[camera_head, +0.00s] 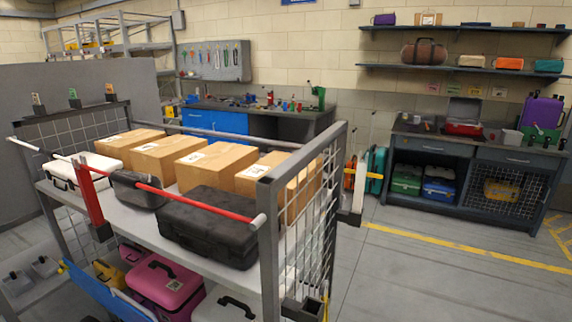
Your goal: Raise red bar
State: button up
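The red bar (195,202) runs along the front of the cart's upper shelf (108,204). It has red and white sections and a white right end close to the grey corner post. It slopes down to the right in the picture, passing in front of the black cases. A red upright piece (92,202) stands near its left part, and a white rod end sticks out farther left. Whether all these pieces are joined I cannot tell. My gripper is not in view.
Several cardboard boxes (163,155), a large black case (210,226), a smaller dark case (137,190) and a white case (90,172) sit on the shelf. A pink case (165,288) sits below. Floor (430,270) at right is clear.

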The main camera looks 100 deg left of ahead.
aim_at(255, 224)
jog(key=u, duration=2.95)
